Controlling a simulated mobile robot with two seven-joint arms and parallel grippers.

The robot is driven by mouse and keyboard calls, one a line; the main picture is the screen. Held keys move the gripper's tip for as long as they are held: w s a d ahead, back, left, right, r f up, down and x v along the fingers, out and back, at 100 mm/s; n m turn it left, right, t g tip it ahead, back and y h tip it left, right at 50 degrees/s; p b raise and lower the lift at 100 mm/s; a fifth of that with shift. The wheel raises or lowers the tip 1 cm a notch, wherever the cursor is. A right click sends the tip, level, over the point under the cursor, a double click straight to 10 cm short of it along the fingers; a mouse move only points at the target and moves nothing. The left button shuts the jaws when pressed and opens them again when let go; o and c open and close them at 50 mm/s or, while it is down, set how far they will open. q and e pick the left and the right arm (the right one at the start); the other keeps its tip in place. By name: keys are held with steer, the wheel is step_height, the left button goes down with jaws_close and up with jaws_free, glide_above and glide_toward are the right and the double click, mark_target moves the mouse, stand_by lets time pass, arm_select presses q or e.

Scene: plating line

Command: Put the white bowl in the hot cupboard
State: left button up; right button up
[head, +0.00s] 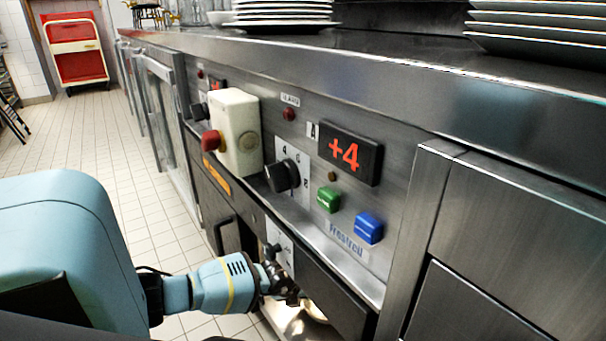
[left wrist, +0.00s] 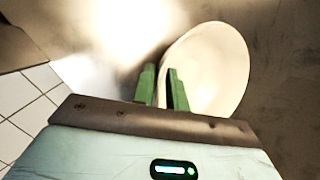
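The white bowl (left wrist: 222,62) fills the upper middle of the left wrist view, its near-left rim running between the green fingers of my left gripper (left wrist: 162,86). The fingers are close together with a narrow gap, and look shut on that rim. In the head view my left gripper (head: 286,294) reaches low into an opening below the control panel. Only a small pale part of the bowl (head: 316,312) shows there, beneath the panel's dark lower edge. The cupboard's steel interior (left wrist: 285,75) surrounds the bowl in the left wrist view. My right gripper is not in view.
The steel counter (head: 400,65) overhangs the panel, with plate stacks (head: 285,12) on top. A white box with a red button (head: 237,132) juts from the panel. The tiled floor (head: 110,140) is clear toward a red trolley (head: 76,52).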

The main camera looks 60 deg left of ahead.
arm_select(q)
steer(key=shift+o, duration=1)
steer(key=shift+r, duration=0.15)
steer(key=p+v, duration=0.5)
steer(key=v, duration=0.2)
steer(key=shift+s+d, duration=0.1)
steer(key=shift+s, duration=0.05)
